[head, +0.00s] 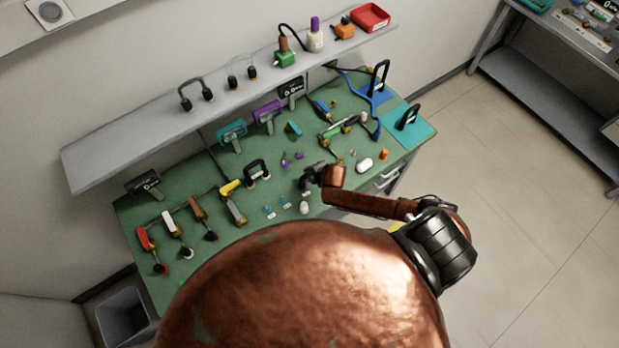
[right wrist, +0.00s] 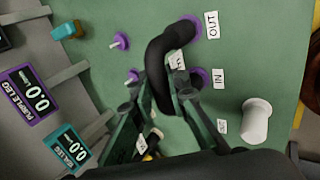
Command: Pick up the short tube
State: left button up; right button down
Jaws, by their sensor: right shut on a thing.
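A short black tube (right wrist: 158,75), bent in a curve, is between the fingers of my right gripper (right wrist: 160,108) in the right wrist view. The gripper is shut on it. One tube end is by a purple ring next to the OUT label (right wrist: 212,25); another purple ring lies by the IN label (right wrist: 218,77). I cannot tell whether the tube touches either ring. In the head view my right gripper (head: 308,180) is low over the middle of the green bench, and the tube hardly shows there. My left gripper is not in view.
A white cylinder (right wrist: 257,120) stands near the gripper. Small purple fittings (right wrist: 120,41) and a teal part (right wrist: 68,31) lie toward the displays. Another black curved tube (head: 257,167) stands left on the bench (head: 170,200). A shelf (head: 130,147) runs above the back edge.

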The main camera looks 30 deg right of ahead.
dwell(0.4)
jog(key=shift+w+r, duration=0.1)
jog(key=shift+r, duration=0.35)
notch_tip(320, 180, up, 2)
jog(key=shift+r, duration=0.1)
jog(key=s+a+r+b, duration=0.3)
jog(key=s+a+r, duration=0.3)
jog(key=s+r, duration=0.4)
jog(key=s, duration=0.3)
jog(key=shift+w+r, duration=0.1)
jog(key=shift+r, duration=0.05)
jog(key=shift+r+p, duration=2.15)
jog(key=shift+p, duration=0.5)
